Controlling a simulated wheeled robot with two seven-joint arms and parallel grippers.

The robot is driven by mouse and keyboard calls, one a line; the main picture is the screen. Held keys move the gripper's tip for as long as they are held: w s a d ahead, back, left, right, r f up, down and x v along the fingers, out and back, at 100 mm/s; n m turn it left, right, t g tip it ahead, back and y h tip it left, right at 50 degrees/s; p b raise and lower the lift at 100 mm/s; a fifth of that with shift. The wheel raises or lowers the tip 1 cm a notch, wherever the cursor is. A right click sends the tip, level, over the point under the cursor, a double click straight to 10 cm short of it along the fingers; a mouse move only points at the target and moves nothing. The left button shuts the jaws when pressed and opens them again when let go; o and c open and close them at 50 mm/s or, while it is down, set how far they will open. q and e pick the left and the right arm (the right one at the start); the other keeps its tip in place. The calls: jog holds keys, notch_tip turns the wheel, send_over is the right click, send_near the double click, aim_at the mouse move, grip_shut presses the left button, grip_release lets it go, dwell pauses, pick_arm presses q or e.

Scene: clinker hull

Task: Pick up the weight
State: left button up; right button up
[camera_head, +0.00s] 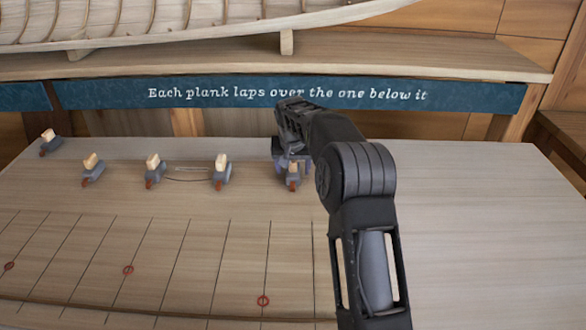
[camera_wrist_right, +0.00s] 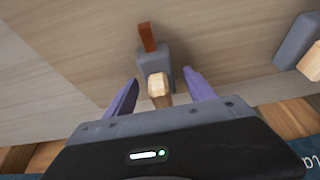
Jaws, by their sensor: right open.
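Several grey weights with pale wooden knobs and red-brown tips stand in a row on the wooden bench top. The rightmost weight (camera_head: 293,177) is partly hidden by my right gripper (camera_head: 291,160), which is over it. In the right wrist view that weight (camera_wrist_right: 157,56) stands ahead of my right gripper (camera_wrist_right: 160,80). My left gripper is not in view.
More weights (camera_head: 153,169) stand farther left, with a thin strip (camera_head: 187,180) between two of them. Ruled lines and red rings (camera_head: 128,270) mark the front of the bench top (camera_head: 480,240). Its right side is clear. A shelf (camera_head: 400,58) bears a planked hull (camera_head: 190,20) behind.

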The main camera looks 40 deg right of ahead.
jog(key=shift+c, duration=0.2)
dwell(0.4)
grip_shut()
dwell(0.5)
jog(key=shift+r, duration=0.15)
dwell(0.4)
